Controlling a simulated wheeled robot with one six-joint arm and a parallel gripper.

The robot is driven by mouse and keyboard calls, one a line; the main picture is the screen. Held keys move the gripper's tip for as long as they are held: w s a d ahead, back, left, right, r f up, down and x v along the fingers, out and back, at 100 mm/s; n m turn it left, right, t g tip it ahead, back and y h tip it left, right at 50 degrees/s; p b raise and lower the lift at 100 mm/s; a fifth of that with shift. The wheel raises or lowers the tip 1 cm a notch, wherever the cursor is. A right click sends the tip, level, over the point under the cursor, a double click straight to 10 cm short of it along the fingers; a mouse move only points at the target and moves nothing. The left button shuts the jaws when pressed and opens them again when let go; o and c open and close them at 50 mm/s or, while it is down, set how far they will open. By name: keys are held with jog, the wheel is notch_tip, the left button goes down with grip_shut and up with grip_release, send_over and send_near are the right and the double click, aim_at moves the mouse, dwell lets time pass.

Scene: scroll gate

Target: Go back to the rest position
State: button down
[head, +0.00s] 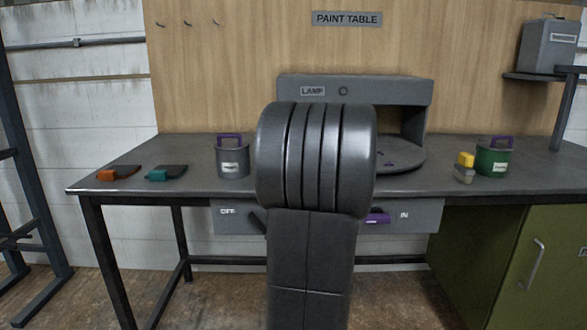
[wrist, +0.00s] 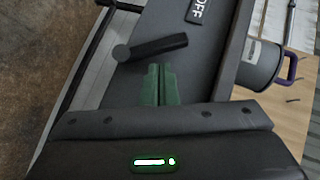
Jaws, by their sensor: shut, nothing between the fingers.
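My gripper (wrist: 160,72) shows in the wrist view with its green fingers together and nothing between them. The fingers point at the front panel of the bench, close to a black lever (wrist: 155,48) beside the OFF label (wrist: 196,10). There is a visible gap in the picture between fingertips and lever; their true distance is hard to tell. In the head view my own arm stands upright in the middle and hides the gripper. The lever (head: 258,222) shows there just left of my arm.
The paint table (head: 110,183) holds a grey pot (head: 233,160), orange (head: 107,175) and teal (head: 157,175) tools, a lamp housing (head: 410,92) with a round plate (head: 402,160), a green pot (head: 492,160) and a yellow-topped item (head: 466,160). A purple handle (head: 377,217) sits by the IN label.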

jog(key=s+d+r+n+h+p, duration=0.1)
jog(key=s+d+r+h+p, duration=0.1)
jog(key=s+d+r, duration=0.45)
jog(key=b+x, duration=0.2)
jog(key=x, duration=0.8)
jog(key=d+f+m+t+y+b, duration=0.1)
jog(key=d+f+m+t+y, duration=0.3)
jog(key=m, duration=0.6)
jog(key=shift+w+d+f+t+y, duration=0.35)
jog(key=shift+f+t+y, duration=0.85)
jog(key=shift+f+t, duration=0.6)
jog(key=shift+a+r, duration=0.1)
jog(key=shift+r, duration=0.2)
